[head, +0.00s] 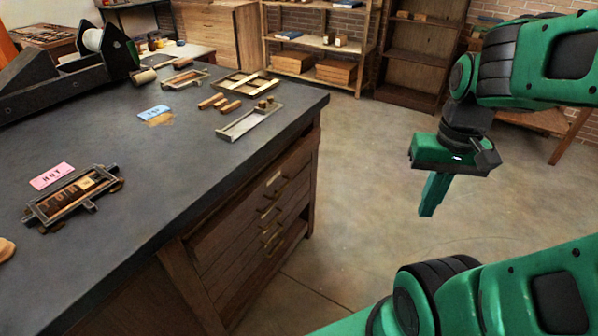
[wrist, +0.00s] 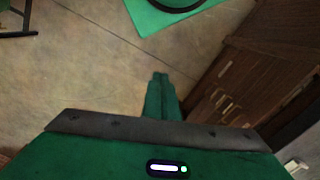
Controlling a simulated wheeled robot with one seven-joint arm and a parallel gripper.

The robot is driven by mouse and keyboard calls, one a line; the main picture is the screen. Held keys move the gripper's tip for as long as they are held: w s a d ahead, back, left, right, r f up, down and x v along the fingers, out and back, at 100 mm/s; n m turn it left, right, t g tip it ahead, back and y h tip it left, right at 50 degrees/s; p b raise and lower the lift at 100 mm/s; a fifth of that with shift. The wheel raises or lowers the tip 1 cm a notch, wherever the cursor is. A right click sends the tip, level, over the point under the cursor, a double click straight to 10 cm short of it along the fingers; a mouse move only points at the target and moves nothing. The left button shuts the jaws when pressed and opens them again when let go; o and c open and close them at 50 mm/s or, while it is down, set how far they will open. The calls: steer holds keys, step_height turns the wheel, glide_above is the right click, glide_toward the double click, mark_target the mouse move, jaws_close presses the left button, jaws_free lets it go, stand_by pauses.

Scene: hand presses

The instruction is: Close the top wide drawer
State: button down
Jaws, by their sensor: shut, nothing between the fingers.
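The wooden drawer stack is built into the side of the dark-topped bench in the head view. The top wide drawer (head: 250,195) is the uppermost front, just under the benchtop, with a small brass pull. It looks about flush with the fronts below; I cannot tell whether it stands slightly out. My gripper (head: 428,212) hangs over bare floor to the right of the bench, fingers together and pointing down, apart from the drawers. In the wrist view my gripper's fingertips (wrist: 160,78) are together and empty, with wooden drawer fronts (wrist: 240,82) to their right.
The benchtop (head: 190,150) holds a pink-labelled press frame (head: 75,195), a tray (head: 248,122), wooden blocks and a black hand press (head: 70,75). Open floor (head: 350,190) lies between the bench and my arm. Shelves (head: 320,45) stand at the back.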

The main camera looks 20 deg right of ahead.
steer(key=w+f+m, duration=0.1)
steer(key=w+f, duration=0.4)
steer(key=w, duration=0.2)
steer(key=m+t+y, duration=1)
steer(key=m+t, duration=0.5)
steer(key=m, duration=0.6)
glide_toward(291, 167)
steer(key=x, duration=0.6)
steer(key=shift+w, duration=0.2)
steer(key=shift+a, duration=0.1)
steer(key=x, duration=0.4)
steer(key=shift+w+a, duration=0.15)
steer(key=shift+a, duration=0.05)
steer(key=shift+w+r, duration=0.1)
